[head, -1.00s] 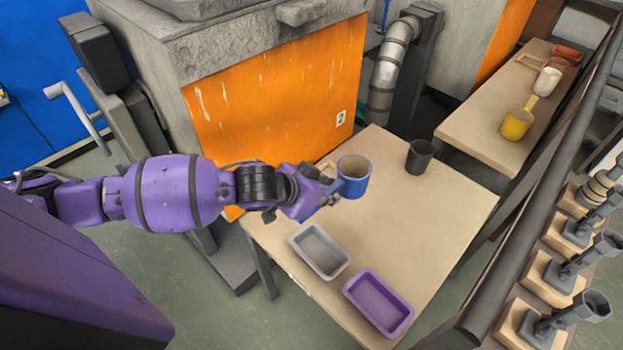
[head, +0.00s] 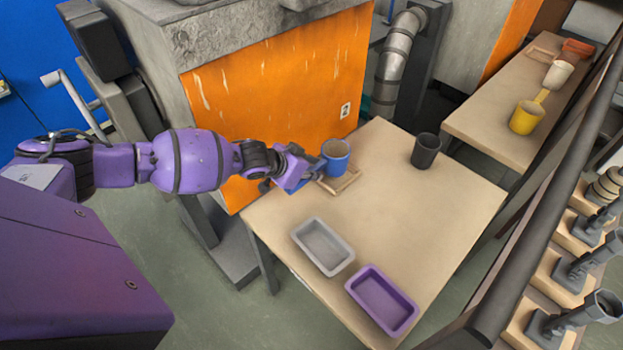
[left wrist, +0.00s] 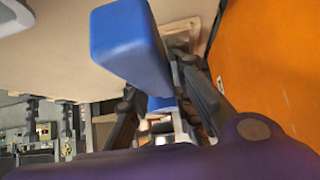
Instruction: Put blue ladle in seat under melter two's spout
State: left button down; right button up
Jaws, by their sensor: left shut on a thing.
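The blue ladle (head: 336,155) is a cup with a blue handle, upright beside the orange front of melter two (head: 270,110), which bears a "2" label. My left gripper (head: 298,172) is shut on the ladle's handle; the blue handle (left wrist: 130,45) also shows large in the left wrist view. The wooden seat (head: 349,184) is a small frame on the table, partly covered by the ladle in the head view. The cup overlaps the seat's far side; I cannot tell whether it touches the seat. A spout is not clearly visible. My right gripper is out of view.
On the table (head: 410,215) stand a dark grey cup (head: 425,151), a grey tray (head: 323,246) and a purple tray (head: 382,301). A yellow ladle (head: 526,117) is on the far table. A dark rail (head: 540,200) runs along the right. The table's middle is clear.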

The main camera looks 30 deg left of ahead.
pick_arm(q)
jog(key=shift+w+a+f, duration=0.15)
jog(key=shift+w, duration=0.1)
jog(key=shift+f, duration=1.55)
jog(key=shift+f+b, duration=0.15)
jog(key=shift+b, duration=0.15)
jog(key=c, duration=1.6)
grip_release()
jog(key=shift+o, duration=0.2)
